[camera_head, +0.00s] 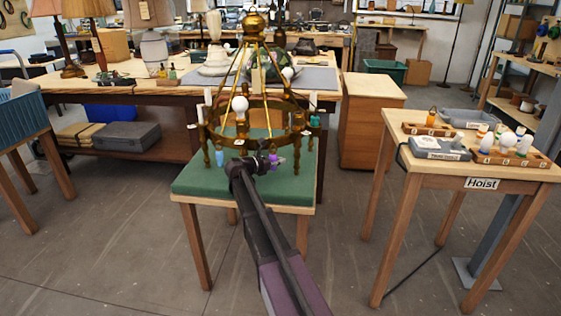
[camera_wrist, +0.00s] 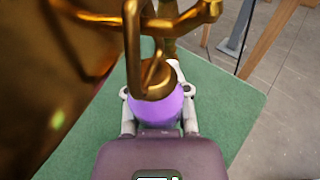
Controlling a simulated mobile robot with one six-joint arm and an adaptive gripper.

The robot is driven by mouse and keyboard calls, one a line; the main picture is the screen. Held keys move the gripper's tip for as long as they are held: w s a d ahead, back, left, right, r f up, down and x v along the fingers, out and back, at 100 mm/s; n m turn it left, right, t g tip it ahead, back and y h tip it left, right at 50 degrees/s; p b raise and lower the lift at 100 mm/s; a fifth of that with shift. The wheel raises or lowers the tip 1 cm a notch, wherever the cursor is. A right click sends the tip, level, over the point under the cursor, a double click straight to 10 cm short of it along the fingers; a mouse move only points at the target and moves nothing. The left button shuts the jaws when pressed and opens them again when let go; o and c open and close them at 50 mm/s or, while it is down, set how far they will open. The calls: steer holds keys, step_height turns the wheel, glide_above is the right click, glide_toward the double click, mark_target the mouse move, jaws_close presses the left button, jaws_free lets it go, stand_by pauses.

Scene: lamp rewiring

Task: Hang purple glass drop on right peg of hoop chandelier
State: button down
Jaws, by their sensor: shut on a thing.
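The purple glass drop (camera_head: 273,159) hangs low at the front right of the brass hoop chandelier (camera_head: 256,34). In the wrist view the purple drop (camera_wrist: 158,110) has a brass cap with a wire loop. My gripper (camera_head: 266,165) is shut on the drop; its pale fingers (camera_wrist: 158,105) stand on both sides of the glass. The loop overlaps brass parts of the chandelier (camera_wrist: 75,80) in the wrist view. I cannot tell whether the loop is around a peg. The right peg is not clearly distinguishable in the head view.
The chandelier stands on a green-topped table (camera_head: 195,182). A light blue drop (camera_head: 220,157) hangs at its front left. The Hoist table (camera_head: 481,170) at right carries bulbs, trays and an orange drop (camera_head: 431,116). The floor between the tables is mostly clear.

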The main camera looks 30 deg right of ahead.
steer(key=shift+c, duration=2.2)
jaws_free()
